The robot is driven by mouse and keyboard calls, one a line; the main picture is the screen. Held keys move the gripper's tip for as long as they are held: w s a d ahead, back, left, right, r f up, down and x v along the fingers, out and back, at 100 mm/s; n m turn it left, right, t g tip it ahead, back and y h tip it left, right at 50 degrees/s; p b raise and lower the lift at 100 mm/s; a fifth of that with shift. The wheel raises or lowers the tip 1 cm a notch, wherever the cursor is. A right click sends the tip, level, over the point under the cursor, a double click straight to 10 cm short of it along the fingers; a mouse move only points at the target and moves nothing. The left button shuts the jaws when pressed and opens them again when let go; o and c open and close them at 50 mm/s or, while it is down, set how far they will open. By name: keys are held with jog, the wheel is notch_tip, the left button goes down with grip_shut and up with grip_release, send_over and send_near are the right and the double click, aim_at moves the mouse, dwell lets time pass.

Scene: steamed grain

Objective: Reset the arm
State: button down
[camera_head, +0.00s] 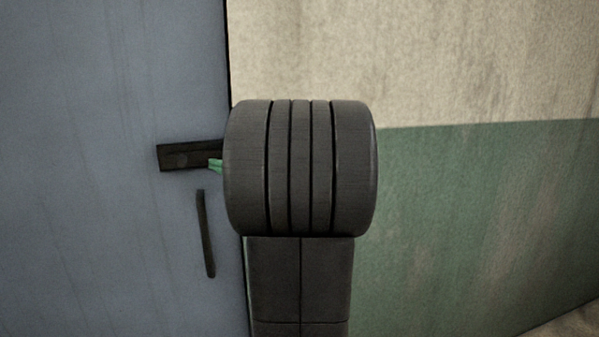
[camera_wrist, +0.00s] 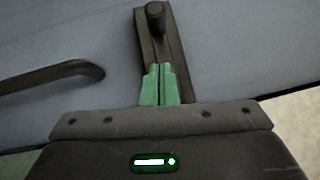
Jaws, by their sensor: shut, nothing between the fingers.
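My gripper (camera_wrist: 160,84) shows in the wrist view as two green fingers, shut together with nothing between them. The fingertips are in front of a dark latch plate (camera_wrist: 181,50) with a round knob (camera_wrist: 155,16) on a blue-grey door. I cannot tell whether they touch the plate. In the head view the green tip of my gripper (camera_head: 215,165) shows beside the dark latch plate (camera_head: 185,156). My dark arm hides the rest of the gripper and the plate's right end.
The blue-grey door (camera_head: 90,230) fills the left of the head view. A dark bar handle (camera_head: 206,235) is below the latch; it also shows in the wrist view (camera_wrist: 50,78). A cream and green wall (camera_head: 480,200) stands at the right, with some floor at the lower right corner.

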jog(key=shift+s+a+f+b, duration=0.1)
jog(key=shift+f+b, duration=0.15)
jog(key=shift+b, duration=0.2)
jog(key=r+b+v, duration=0.1)
jog(key=b+v, duration=0.1)
jog(key=v, duration=0.7)
jog(key=p+x, duration=0.5)
jog(key=x, duration=0.4)
jog(key=shift+w+d, duration=0.2)
jog(key=shift+w+r+p, duration=0.1)
jog(key=shift+r+p, duration=0.1)
jog(key=shift+p, duration=0.7)
